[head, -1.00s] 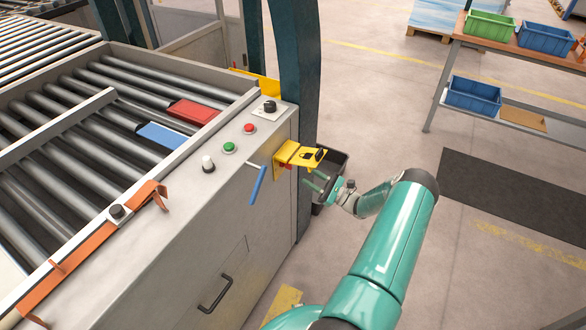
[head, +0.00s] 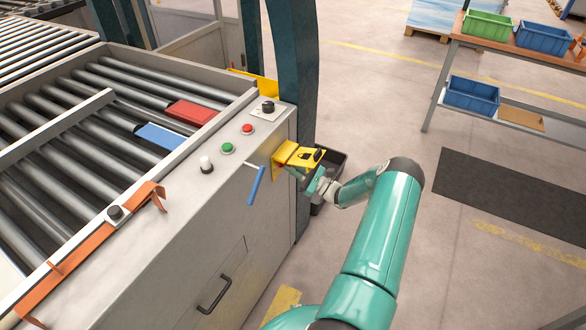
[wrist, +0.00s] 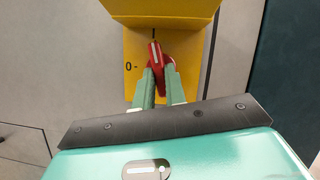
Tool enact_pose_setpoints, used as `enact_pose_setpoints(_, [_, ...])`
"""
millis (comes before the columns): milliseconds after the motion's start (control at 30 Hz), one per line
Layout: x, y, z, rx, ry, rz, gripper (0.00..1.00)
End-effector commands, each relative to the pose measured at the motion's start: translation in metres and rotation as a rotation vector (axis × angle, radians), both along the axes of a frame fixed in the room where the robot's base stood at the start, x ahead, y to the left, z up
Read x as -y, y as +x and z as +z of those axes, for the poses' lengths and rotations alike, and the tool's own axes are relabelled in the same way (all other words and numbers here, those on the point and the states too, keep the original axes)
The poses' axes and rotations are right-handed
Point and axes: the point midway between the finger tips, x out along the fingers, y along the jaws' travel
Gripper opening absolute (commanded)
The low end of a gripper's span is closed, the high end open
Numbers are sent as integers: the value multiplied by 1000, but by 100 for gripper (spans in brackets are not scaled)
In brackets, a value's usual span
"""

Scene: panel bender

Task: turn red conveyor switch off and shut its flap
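The red conveyor switch (wrist: 158,62) is a knob with a white line, on a yellow plate (wrist: 192,78) in the wrist view. Its white line points nearly straight up, and a "0" mark is to its left. My gripper (wrist: 161,82) has its two green fingers on either side of the knob's lower part, with red filling the narrow gap. I cannot tell whether they press on it. The yellow flap (wrist: 165,8) stands out above the switch, raised; it also shows in the head view (head: 305,155). The head view shows my gripper (head: 300,176) beneath the flap.
A blue-handled lever (head: 256,185) sticks out of the cabinet left of the flap. Red (head: 248,129) and green (head: 228,148) buttons are on the panel above. A dark bin (head: 330,170) stands behind my gripper, beside a teal post (head: 294,70).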

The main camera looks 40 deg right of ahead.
Motion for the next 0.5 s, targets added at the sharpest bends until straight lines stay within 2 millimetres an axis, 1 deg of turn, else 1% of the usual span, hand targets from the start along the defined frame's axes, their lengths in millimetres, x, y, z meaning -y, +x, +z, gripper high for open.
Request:
enact_pose_setpoints(267, [1,0,0,8,-21,-1,0])
enact_pose_setpoints(500, [2,0,0,43,-121,-1,0])
